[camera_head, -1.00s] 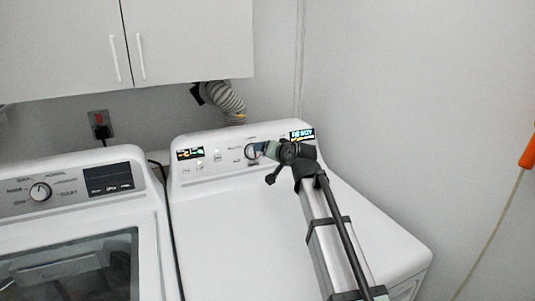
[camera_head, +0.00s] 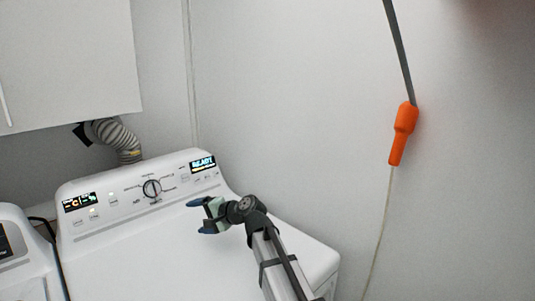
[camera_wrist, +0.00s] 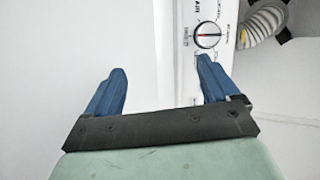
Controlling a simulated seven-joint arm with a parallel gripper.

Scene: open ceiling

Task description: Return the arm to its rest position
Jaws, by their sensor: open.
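My gripper (camera_head: 200,216) is open and empty over the white top of the dryer-like machine (camera_head: 140,262), in front of its control panel. In the wrist view its two blue fingers (camera_wrist: 160,88) stand apart with nothing between them. The round dial (camera_head: 152,188) sits on the panel, apart from the fingers. The dial also shows in the wrist view (camera_wrist: 207,36), beyond the right fingertip. My arm reaches in from the bottom of the head view.
A second machine (camera_head: 14,262) stands at the left edge. A white cabinet (camera_head: 65,60) hangs above, with a grey hose (camera_head: 118,136) below it. An orange handle (camera_head: 402,132) on a cord hangs by the right wall.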

